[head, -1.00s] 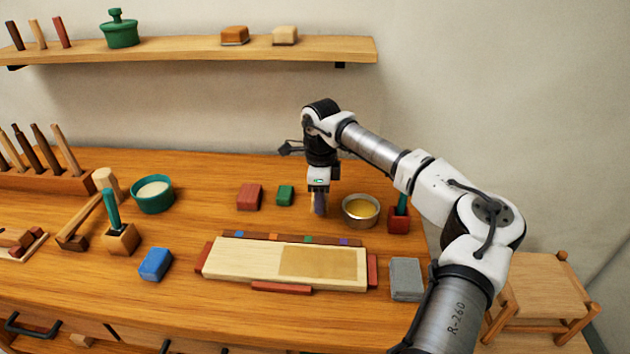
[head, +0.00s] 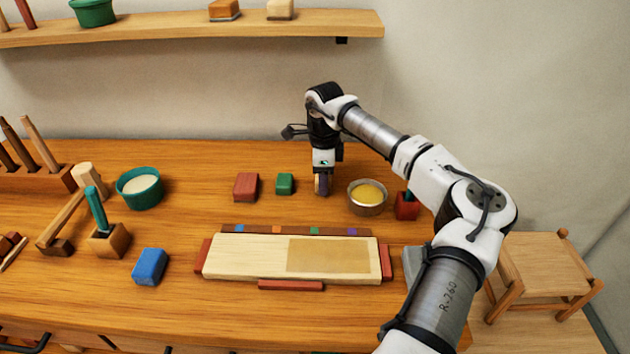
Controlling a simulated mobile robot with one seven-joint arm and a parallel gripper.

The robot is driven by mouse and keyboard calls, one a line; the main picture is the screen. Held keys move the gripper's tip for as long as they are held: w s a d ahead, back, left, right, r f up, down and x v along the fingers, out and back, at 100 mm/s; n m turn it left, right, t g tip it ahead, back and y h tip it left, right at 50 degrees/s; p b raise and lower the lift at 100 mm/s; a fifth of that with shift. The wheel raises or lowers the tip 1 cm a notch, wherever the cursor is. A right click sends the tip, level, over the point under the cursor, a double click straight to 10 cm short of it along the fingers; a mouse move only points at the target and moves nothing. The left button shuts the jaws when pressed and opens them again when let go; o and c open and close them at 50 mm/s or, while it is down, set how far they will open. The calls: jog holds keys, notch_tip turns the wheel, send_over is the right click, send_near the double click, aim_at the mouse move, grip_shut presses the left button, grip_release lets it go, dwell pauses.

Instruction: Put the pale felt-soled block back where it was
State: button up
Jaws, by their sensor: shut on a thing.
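A pale block (head: 281,9) with a thin grey sole sits on the wall shelf (head: 200,31), near its right end; its top is cut by the frame. My gripper (head: 323,190) points down over the back of the bench, between the green block (head: 285,184) and the metal bowl. I cannot tell whether the purple block touches the bench. The pale block is far above and behind my gripper, not in it.
A brown block (head: 224,10) sits left of the pale one. On the bench are a red block (head: 246,187), a metal bowl (head: 368,197) of yellow contents, a blue block (head: 150,266) and a pale board (head: 240,257). A stool (head: 545,265) stands right.

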jog(key=shift+w+d+f, duration=0.1)
jog(key=shift+d+f, duration=0.05)
jog(key=shift+d, duration=0.05)
jog(key=shift+f, duration=0.2)
jog(key=o, duration=1)
notch_tip(320, 180, up, 12)
jog(key=b, duration=0.2)
jog(key=shift+r, duration=0.25)
